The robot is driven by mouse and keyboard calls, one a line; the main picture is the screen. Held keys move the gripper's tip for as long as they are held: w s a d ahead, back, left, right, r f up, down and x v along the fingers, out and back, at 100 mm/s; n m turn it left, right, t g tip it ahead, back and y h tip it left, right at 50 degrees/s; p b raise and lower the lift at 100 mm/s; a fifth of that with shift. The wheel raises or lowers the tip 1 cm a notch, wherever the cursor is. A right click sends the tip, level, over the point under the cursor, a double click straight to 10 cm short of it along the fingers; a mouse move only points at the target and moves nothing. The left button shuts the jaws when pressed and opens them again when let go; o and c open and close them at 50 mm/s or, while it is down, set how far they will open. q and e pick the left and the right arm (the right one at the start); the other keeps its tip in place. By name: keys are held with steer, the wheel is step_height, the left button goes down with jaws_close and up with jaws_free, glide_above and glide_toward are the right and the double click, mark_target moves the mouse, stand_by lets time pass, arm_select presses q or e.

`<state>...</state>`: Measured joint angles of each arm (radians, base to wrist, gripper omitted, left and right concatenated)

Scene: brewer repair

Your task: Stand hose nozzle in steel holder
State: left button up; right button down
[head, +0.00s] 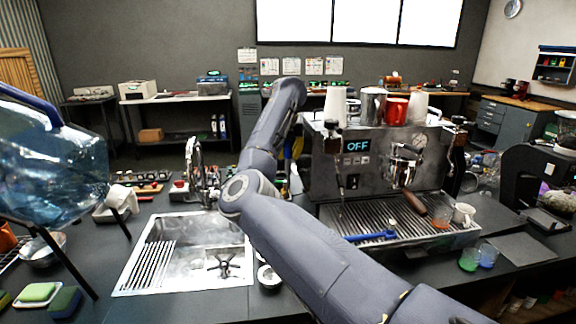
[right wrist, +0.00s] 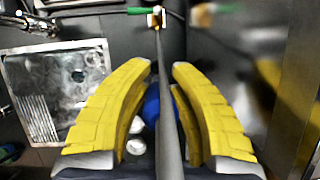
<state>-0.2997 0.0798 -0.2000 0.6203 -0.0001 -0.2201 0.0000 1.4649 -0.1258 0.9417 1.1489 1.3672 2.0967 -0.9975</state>
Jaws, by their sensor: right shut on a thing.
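My right gripper (right wrist: 160,76) has yellow fingers on either side of a long dark grey rod or hose (right wrist: 165,60) in the right wrist view. A blue rounded part (right wrist: 152,106) shows between the fingers; I take this held piece to be the hose nozzle. In the head view, a bit of yellow finger of that gripper (head: 298,147) shows behind my right arm, left of the espresso machine. The arm hides most of it. A small round metal cup (head: 268,277) by the sink's right edge may be the steel holder; I cannot be sure. My left gripper is out of view.
A steel sink (head: 140,285) with a faucet (head: 195,160) lies left of my arm. The espresso machine (head: 380,165) stands close on the right, cups on top. A large water jug (head: 50,170) fills the left.

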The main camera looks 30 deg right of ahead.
steer(key=shift+r, duration=3.75)
